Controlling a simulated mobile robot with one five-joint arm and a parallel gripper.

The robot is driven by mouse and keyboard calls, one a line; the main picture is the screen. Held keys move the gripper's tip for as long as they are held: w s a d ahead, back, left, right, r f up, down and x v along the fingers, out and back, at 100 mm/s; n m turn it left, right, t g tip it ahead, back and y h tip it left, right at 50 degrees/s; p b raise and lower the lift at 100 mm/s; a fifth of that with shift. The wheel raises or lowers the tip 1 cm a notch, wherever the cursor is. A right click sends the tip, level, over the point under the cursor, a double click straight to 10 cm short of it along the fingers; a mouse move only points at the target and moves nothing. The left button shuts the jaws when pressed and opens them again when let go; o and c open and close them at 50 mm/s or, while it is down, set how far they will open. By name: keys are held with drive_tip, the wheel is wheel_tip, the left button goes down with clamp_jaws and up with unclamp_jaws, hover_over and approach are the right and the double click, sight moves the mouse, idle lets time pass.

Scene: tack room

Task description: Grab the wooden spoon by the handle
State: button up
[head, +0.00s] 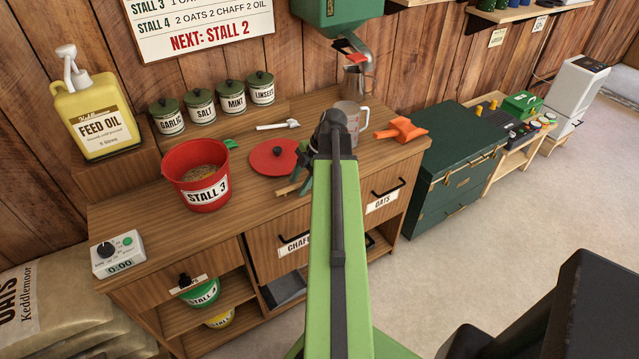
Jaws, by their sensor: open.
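A light wooden piece, likely the wooden spoon (288,190), lies near the front edge of the wooden counter (150,215), just right of the red bucket. Only a short length shows; the rest is hidden behind my arm. My gripper (306,180) is open and points down over the counter at the wooden piece's right end. My arm hides most of the gripper, so I cannot tell whether the fingers touch the piece or are around it.
A red lid (268,158) lies just behind the wooden piece. The red Stall 3 bucket (198,177) stands to the left. The counter's front left is clear except for a timer (117,254).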

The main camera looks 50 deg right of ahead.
idle(0.3)
clamp_jaws()
idle(0.4)
drive_tip(key=r+p, duration=0.5)
drive_tip(key=shift+s+d+r, duration=0.2)
drive_tip(key=shift+d+r, duration=0.05)
drive_tip(key=shift+d, duration=0.1)
drive_tip(key=s+d+r+p, duration=0.5)
drive_tip(key=s+d+p, duration=0.1)
drive_tip(key=s+d, duration=0.1)
drive_tip(key=shift+d+r, duration=0.3)
drive_tip(key=shift+d, duration=0.35)
